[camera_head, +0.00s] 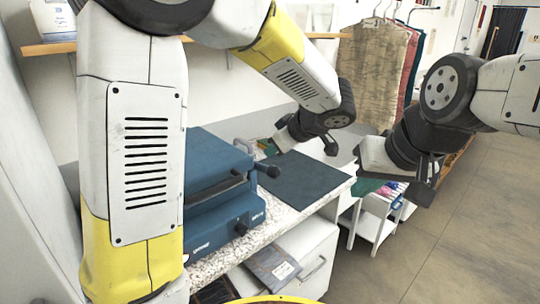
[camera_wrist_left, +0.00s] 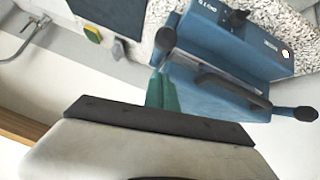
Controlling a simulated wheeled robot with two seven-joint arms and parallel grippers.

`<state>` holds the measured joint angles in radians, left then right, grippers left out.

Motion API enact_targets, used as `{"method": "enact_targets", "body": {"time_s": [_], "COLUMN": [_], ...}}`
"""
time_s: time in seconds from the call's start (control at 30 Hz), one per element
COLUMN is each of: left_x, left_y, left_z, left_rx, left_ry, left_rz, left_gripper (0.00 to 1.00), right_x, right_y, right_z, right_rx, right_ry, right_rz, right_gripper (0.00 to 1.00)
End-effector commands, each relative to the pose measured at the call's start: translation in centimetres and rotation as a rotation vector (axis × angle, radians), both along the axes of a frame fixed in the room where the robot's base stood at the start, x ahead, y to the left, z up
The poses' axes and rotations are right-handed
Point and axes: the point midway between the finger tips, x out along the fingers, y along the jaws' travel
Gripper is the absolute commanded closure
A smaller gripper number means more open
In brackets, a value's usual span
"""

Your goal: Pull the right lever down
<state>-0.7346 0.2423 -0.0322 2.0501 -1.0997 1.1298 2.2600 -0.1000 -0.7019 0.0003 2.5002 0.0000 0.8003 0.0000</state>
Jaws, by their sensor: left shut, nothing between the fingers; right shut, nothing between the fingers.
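The blue press (camera_head: 215,185) stands on the speckled counter, partly hidden by my left arm. Its right lever, with a black knob (camera_head: 268,171), sticks out beside the dark mat at about lid height. The wrist view shows the press upside down, with the right lever's knob (camera_wrist_left: 165,40) at picture left and the other lever's knob (camera_wrist_left: 305,113) at picture right. My left gripper (camera_head: 305,142) is shut and empty, above and behind the right lever, apart from it. My right gripper (camera_head: 405,185) is shut and empty, off to the right beyond the counter.
A dark mat (camera_head: 305,180) lies on the counter right of the press. A smaller black knob (camera_head: 241,228) is on the press front. Garments (camera_head: 372,70) hang behind. A white trolley (camera_head: 378,215) stands below my right gripper. Floor at right is clear.

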Motion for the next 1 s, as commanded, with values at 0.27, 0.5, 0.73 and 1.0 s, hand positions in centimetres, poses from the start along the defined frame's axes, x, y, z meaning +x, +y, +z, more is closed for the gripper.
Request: {"method": "enact_targets", "body": {"time_s": [0.27,0.5,0.73,1.0], "left_x": [-3.6,-4.7,-4.7,-5.9], "left_y": [-3.2,-4.1,-4.1,-0.6], "left_z": [2.3,2.9,2.9,2.8], "left_rx": [0.001,0.000,0.000,-0.005], "left_ry": [-0.004,-0.005,-0.004,0.122], "left_rz": [0.003,0.007,0.008,-0.034], "left_gripper": [1.00,1.00,1.00,1.00], "right_x": [0.0,0.0,0.0,0.0], "right_y": [0.0,0.0,0.0,0.0], "right_z": [0.0,0.0,0.0,0.0], "right_rx": [0.000,0.000,0.000,0.000], "right_ry": [0.001,0.001,0.001,0.002], "right_rz": [0.000,0.000,0.000,0.000], "right_gripper": [1.00,1.00,1.00,1.00]}}
